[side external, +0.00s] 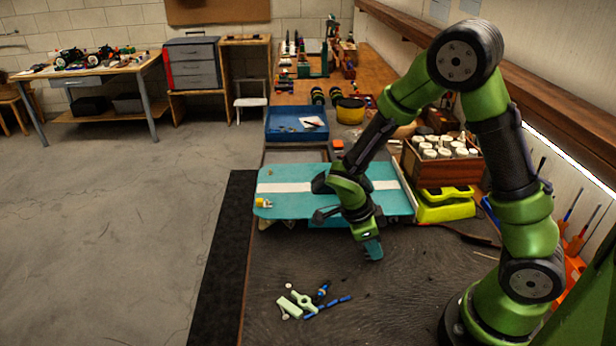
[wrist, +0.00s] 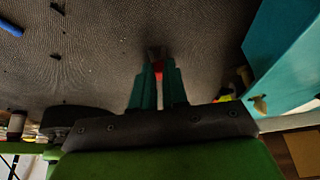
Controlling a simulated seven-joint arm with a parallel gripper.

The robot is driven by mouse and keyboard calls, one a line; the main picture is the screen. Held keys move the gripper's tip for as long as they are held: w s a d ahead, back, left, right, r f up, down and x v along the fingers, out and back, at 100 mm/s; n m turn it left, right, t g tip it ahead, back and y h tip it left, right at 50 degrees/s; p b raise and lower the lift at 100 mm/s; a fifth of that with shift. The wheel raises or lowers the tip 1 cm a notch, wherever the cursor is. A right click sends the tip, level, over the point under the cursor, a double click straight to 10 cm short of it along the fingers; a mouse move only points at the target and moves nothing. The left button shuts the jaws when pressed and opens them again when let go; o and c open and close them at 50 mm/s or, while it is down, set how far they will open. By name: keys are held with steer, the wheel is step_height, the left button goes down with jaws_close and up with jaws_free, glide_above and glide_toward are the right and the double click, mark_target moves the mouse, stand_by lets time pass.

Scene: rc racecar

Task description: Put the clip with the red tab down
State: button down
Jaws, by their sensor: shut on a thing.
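My gripper (wrist: 158,85) points down at the dark work mat (side external: 300,255), just in front of the teal board. In the wrist view its two teal fingers are close together around a small red piece (wrist: 157,68), which I take to be the clip's red tab. The rest of the clip is hidden between the fingers or too dark to make out. In the side view the fingertips (side external: 373,250) are close to the mat; I cannot tell whether the clip touches it.
The teal board with a white stripe (side external: 285,187) lies behind my gripper. Pale green parts and blue pieces (side external: 342,300) lie on the mat at the front. A blue tray (side external: 285,133) and a wooden box of white-capped jars (side external: 430,168) stand farther back. The mat between is mostly clear.

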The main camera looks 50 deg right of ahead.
steer(key=c, duration=1.1)
jaws_free()
steer(key=v, duration=1.1)
steer(key=s+a+r+n+t+y, duration=0.1)
steer(key=s+r+n+t, duration=0.1)
steer(key=n, duration=0.4)
steer(key=s+a+r+n+t+y, duration=0.1)
steer(key=s+r+n+t+y, duration=0.1)
steer(key=r+n+t, duration=0.2)
steer(key=s+a+r+n+t+y, duration=0.1)
steer(key=s+r+n+t+y, duration=0.1)
steer(key=r+n, duration=0.4)
steer(key=shift+s+a+r+n+t, duration=0.15)
steer(key=shift+a+n+t, duration=0.1)
steer(key=shift+n, duration=0.65)
steer(key=shift+w+a+r+n+t, duration=0.1)
steer(key=shift+n+t, duration=0.15)
steer(key=shift+n, duration=0.65)
steer(key=shift+o, duration=0.5)
steer(key=n, duration=0.1)
steer(key=s+r+n+t, duration=0.1)
steer(key=n, duration=0.1)
steer(key=shift+a+r, duration=0.1)
steer(key=shift+a, duration=0.1)
